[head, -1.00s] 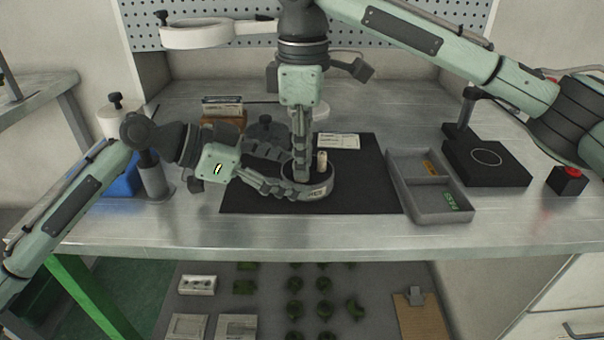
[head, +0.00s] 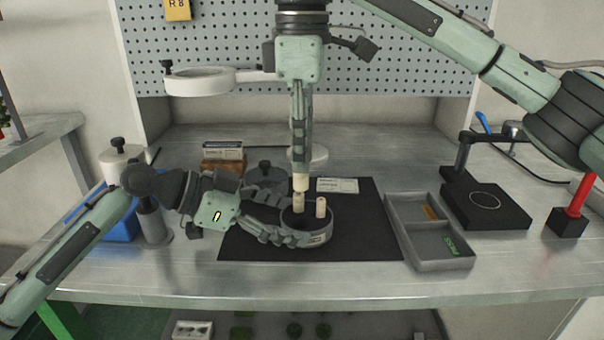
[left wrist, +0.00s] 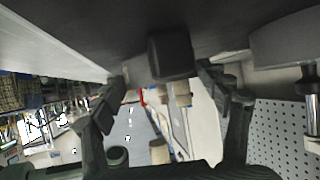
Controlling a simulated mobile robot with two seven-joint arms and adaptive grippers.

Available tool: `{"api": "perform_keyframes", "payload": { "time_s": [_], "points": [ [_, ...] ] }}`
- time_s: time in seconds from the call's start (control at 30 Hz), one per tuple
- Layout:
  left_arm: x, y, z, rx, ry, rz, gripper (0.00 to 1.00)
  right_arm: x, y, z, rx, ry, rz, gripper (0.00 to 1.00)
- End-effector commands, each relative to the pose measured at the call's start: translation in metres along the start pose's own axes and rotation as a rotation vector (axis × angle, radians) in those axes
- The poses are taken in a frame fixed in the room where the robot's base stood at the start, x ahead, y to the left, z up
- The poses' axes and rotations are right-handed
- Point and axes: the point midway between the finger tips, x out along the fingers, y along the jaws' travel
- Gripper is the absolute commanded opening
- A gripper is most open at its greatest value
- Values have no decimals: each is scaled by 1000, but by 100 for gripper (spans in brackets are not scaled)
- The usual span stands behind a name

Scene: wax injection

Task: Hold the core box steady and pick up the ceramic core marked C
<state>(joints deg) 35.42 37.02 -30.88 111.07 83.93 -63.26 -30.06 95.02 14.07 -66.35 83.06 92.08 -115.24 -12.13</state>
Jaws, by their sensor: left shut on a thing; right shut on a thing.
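The core box (head: 318,238) is a round grey open container with a small label, on the black mat. My left gripper (head: 278,214) is shut on it from the left. My right gripper (head: 300,172) points straight down above the box, shut on a pale ceramic core (head: 300,183), which is clear of the box rim. Directly below it in the picture a tan core (head: 298,203) stands in the box, and another core (head: 320,208) stands to its right. I cannot read any letter on the cores. The left wrist view shows my left fingers (left wrist: 168,95) at both sides.
A grey two-compartment tray (head: 428,262) stands right of the black mat (head: 365,240), with a black device (head: 487,207) beyond it. A white card (head: 338,185) lies behind the box. A ring-shaped lamp (head: 200,82) hangs at the upper left.

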Motion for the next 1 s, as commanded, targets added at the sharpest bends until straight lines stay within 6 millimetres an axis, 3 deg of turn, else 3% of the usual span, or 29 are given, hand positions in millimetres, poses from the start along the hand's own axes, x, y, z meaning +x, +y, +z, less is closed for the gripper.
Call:
{"api": "perform_keyframes", "payload": {
  "time_s": [0.33, 0.37, 0.53, 0.87, 1.0],
  "points": [
    [0, -2, 5, -4, -9, -5, 59, -6, 0, 0, -1, 1, -1, 0],
    [0, -2, 5, -4, -9, -5, 79, -6, 0, 0, -1, 1, -1, 0],
    [0, -2, 3, -2, -6, -3, 100, -6, 0, 0, -1, 1, -1, 0],
    [0, -1, 1, 0, -2, -1, 100, -6, 0, 0, -1, 1, -1, 0],
    [-11, -2, 2, 0, -3, -4, 100, -6, 0, 0, -1, 1, -1, 0]
  ]
}}
